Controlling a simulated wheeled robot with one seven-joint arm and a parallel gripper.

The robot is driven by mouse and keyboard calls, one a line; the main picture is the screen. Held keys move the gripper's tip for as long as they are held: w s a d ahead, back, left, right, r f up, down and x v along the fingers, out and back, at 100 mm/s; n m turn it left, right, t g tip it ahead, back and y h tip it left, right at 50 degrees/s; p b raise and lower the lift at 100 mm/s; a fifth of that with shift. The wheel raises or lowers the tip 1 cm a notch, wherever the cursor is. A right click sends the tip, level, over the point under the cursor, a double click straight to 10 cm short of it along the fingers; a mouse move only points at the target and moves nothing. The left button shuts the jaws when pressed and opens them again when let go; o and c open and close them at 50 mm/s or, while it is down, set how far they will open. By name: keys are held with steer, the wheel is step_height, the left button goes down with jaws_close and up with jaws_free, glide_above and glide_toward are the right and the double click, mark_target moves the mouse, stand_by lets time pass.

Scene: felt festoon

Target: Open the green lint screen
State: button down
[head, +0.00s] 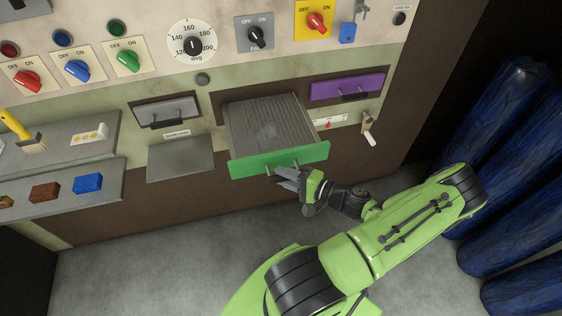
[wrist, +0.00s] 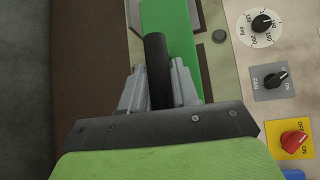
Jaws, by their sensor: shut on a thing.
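The green lint screen (head: 279,160) is a drawer with a green front, pulled well out of the panel. My gripper (head: 286,176) is at the handle on the green front. In the wrist view the gripper (wrist: 159,85) has its fingers closed around the dark handle bar (wrist: 155,60), with the green front (wrist: 172,25) just behind.
A purple drawer (head: 347,86) sits closed at the right. Blue rolls (head: 515,150) stand at the right. The floor in front is clear.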

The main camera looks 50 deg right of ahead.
steer(key=shift+s+a, duration=0.3)
steer(key=shift+s, duration=0.05)
steer(key=c, duration=0.9)
jaws_free()
steer(key=shift+c, duration=0.2)
steer(key=p+v, duration=0.2)
steer(key=v, duration=1.4)
steer(key=shift+w, duration=0.1)
